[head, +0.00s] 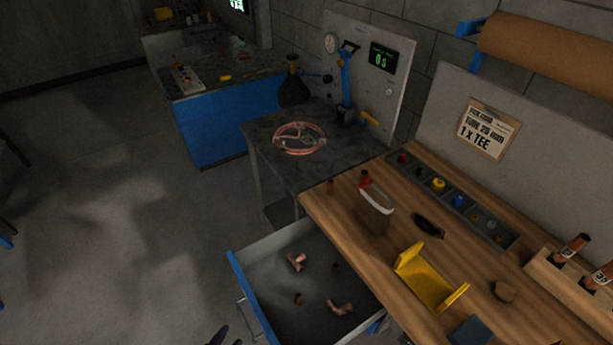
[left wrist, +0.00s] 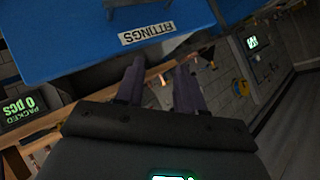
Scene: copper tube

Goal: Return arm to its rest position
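My left gripper (left wrist: 160,75) shows from behind in the left wrist view, its two dark fingers apart with nothing between them. It faces the blue drawer front with the upside-down FITTINGS label (left wrist: 147,34). In the head view only a dark tip of my left gripper (head: 220,336) shows at the bottom edge, left of the open drawer (head: 243,287) and apart from it. The drawer holds a few copper fittings, among them a tee-like piece (head: 297,262) and a bent piece (head: 340,308). My right gripper is not in view.
A copper coil (head: 299,139) lies on the dark table behind. The floor (head: 110,220) at left is mostly clear.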

